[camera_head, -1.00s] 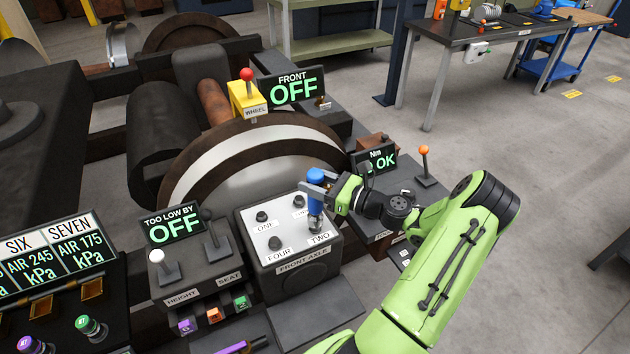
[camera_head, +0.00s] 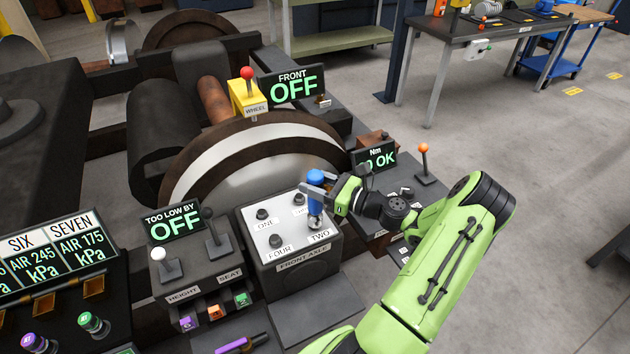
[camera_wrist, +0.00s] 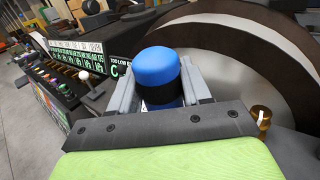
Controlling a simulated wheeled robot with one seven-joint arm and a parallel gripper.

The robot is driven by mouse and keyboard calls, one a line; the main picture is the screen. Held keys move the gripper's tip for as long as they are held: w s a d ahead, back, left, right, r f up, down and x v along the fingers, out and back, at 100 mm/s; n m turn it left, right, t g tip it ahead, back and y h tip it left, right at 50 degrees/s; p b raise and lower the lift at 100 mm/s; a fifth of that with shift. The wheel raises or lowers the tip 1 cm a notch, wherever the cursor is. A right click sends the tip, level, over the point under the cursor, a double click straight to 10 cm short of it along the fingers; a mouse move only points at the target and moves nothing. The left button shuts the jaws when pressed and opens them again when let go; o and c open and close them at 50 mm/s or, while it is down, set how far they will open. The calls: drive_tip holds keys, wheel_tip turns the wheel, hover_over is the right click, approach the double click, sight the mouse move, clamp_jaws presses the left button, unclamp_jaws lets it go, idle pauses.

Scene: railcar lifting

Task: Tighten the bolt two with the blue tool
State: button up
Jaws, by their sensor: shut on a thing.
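The blue tool (camera_head: 316,206) stands upright over bolt two on the front axle panel, and its lower end hides the bolt's head. The label TWO (camera_head: 320,236) shows just below it. My gripper (camera_head: 316,189) is shut on the blue tool near its top. In the wrist view the tool's blue cap (camera_wrist: 158,74) sits between the two grey fingers. Bolts one (camera_head: 263,214) and four (camera_head: 276,240) stand bare on the white plate (camera_head: 289,226). The bolt at the upper right is partly hidden.
A lever with an orange knob (camera_head: 423,148) stands right of my wrist. Height and seat levers (camera_head: 215,240) stand left of the panel. The wheel (camera_head: 262,160) rises behind it. A purple tool (camera_head: 243,343) lies in front.

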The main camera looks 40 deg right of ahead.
sight(315, 174)
drive_tip(key=shift+f+b, duration=0.4)
drive_tip(key=shift+f, duration=0.9)
idle(2.1)
drive_tip(key=shift+r, duration=0.1)
wheel_tip(315, 174, up, 7)
drive_tip(key=p, duration=0.7)
drive_tip(key=shift+r, duration=0.1)
